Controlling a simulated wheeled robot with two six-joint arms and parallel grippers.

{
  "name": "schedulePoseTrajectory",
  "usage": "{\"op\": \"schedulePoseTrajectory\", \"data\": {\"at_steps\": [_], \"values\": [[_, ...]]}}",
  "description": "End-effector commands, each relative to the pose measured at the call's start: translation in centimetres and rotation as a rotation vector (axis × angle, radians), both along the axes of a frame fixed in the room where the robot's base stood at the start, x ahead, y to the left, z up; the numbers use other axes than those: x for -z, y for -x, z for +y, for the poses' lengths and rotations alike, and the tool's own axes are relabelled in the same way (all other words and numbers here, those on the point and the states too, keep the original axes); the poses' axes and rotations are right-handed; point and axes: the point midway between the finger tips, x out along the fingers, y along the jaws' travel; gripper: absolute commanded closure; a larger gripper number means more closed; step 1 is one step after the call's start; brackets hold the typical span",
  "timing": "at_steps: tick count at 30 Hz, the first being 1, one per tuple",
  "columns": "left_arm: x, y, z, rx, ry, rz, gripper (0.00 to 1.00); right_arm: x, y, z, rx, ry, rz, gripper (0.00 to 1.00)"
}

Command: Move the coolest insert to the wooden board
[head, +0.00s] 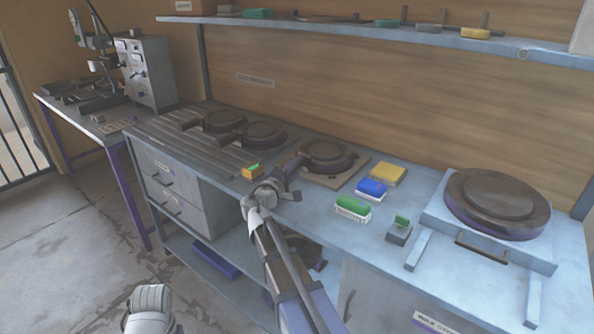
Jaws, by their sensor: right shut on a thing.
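A dark round insert (328,152) is over the brown wooden board (321,182); whether it rests fully on the board is hard to tell. My right gripper (299,163) reaches in from the front left and is shut on the near left edge of this insert. Its fingers are small and partly hidden. Two other dark round inserts, one farther back (222,119) and one nearer (265,133), sit on the slatted rack (185,145) to the left.
An orange block with a green top (252,172) stands at the bench edge beside my right wrist. Blue (372,186), green (352,207) and yellow (388,173) blocks lie right of the board. A round plate press (497,195) stands at far right. A shelf (350,28) hangs above.

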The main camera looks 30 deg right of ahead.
Motion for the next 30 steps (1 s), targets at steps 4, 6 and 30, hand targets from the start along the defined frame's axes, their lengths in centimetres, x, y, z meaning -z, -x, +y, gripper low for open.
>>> {"op": "schedulePoseTrajectory", "data": {"at_steps": [4, 6, 30], "values": [[0.0, 0.0, 0.0, 0.0, 0.0, 0.0, 0.1, -0.1, 0.0, 0.0, 0.0, 0.004, 0.001, 1.0], [0.2, 0.0, 0.0, 0.0, 0.0, 0.0, 0.1, 0.2, 0.0, 0.0, 0.0, 0.004, 0.001, 1.0], [0.1, 0.0, 0.0, 0.0, 0.0, 0.0, 0.1, 0.1, 1.6, 2.6, -0.004, 0.0, 0.0, 0.33]]}}
